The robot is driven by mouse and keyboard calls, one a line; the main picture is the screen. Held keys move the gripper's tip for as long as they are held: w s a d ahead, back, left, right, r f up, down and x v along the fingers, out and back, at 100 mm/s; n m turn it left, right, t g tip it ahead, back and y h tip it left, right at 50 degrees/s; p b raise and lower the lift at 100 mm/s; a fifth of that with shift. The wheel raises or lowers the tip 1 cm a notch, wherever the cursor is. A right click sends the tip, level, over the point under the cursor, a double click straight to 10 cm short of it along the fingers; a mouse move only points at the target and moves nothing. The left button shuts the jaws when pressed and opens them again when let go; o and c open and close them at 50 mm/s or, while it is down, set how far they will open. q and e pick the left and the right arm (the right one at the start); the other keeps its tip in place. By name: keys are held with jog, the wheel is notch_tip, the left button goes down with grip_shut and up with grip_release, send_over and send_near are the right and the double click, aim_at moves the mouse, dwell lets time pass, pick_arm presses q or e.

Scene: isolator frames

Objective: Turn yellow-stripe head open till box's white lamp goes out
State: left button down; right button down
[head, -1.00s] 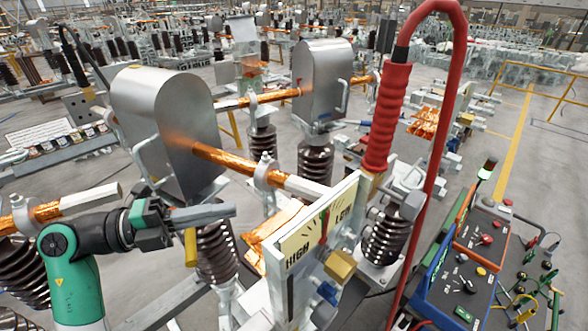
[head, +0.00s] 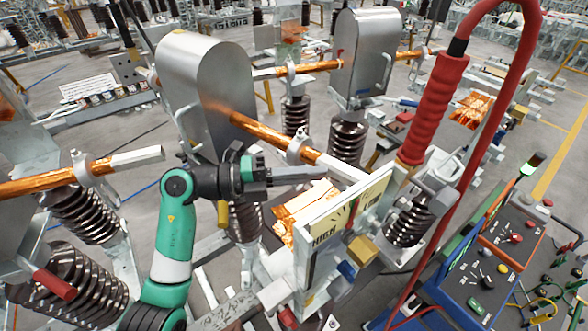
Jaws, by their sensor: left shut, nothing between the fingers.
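My left gripper (head: 316,173) is shut and empty. Its fingers point right, in front of the copper tube (head: 262,127) near the tube's pale squared end (head: 345,170); I cannot tell whether they touch. A silver rounded head (head: 190,85) with side handles stands behind my left arm. A second silver head (head: 358,52) stands farther back. A short yellow piece (head: 222,213) shows below my gripper; I cannot tell whether it is the yellow stripe. The blue control box (head: 470,290) stands at lower right; I cannot make out a white lamp on it. My right gripper is not in view.
A thick red-sleeved cable (head: 432,110) arches at right. A HIGH/LOW gauge plate (head: 345,215) with a brass block (head: 362,250) stands right of my gripper. Ribbed insulators (head: 347,140) stand around.

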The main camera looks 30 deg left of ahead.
aim_at(315, 161)
pick_arm(q)
jog(key=shift+w, duration=0.1)
jog(key=shift+w+d+b, duration=0.15)
jog(key=shift+w+d, duration=0.05)
jog(key=shift+w, duration=0.55)
jog(key=shift+w+d+b, duration=0.15)
jog(key=shift+w+d, duration=0.1)
jog(key=shift+w, duration=0.5)
jog(key=shift+w+d+b, duration=0.15)
jog(key=shift+w+d, duration=0.05)
jog(key=shift+w, duration=0.55)
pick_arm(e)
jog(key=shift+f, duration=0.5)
